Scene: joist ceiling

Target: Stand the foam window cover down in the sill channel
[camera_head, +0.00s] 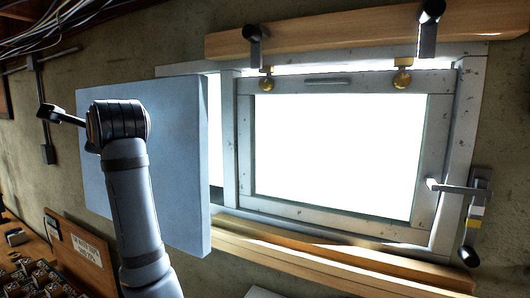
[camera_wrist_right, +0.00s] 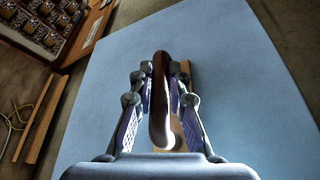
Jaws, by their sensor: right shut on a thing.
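The pale blue foam window cover (camera_head: 178,150) is upright left of the glazed opening in the head view, overlapping the window frame's left end. It also fills much of the right wrist view (camera_wrist_right: 245,60). My right gripper (camera_wrist_right: 165,105) is shut on the cover's brown handle (camera_wrist_right: 160,85). In the head view, my arm hides this grip. The wooden sill channel (camera_head: 330,262) runs under the window, with long rails. The cover's lower right corner overlaps the sill's left end in the picture; I cannot tell whether they touch. My left gripper is not in view.
The window (camera_head: 335,150) has a worn white frame. Dark turn latches (camera_head: 428,30) hang from the wooden beam (camera_head: 330,35) above. Another latch (camera_head: 465,188) is at right. A tray of jars (camera_head: 35,278) and a sign board (camera_head: 82,248) stand lower left.

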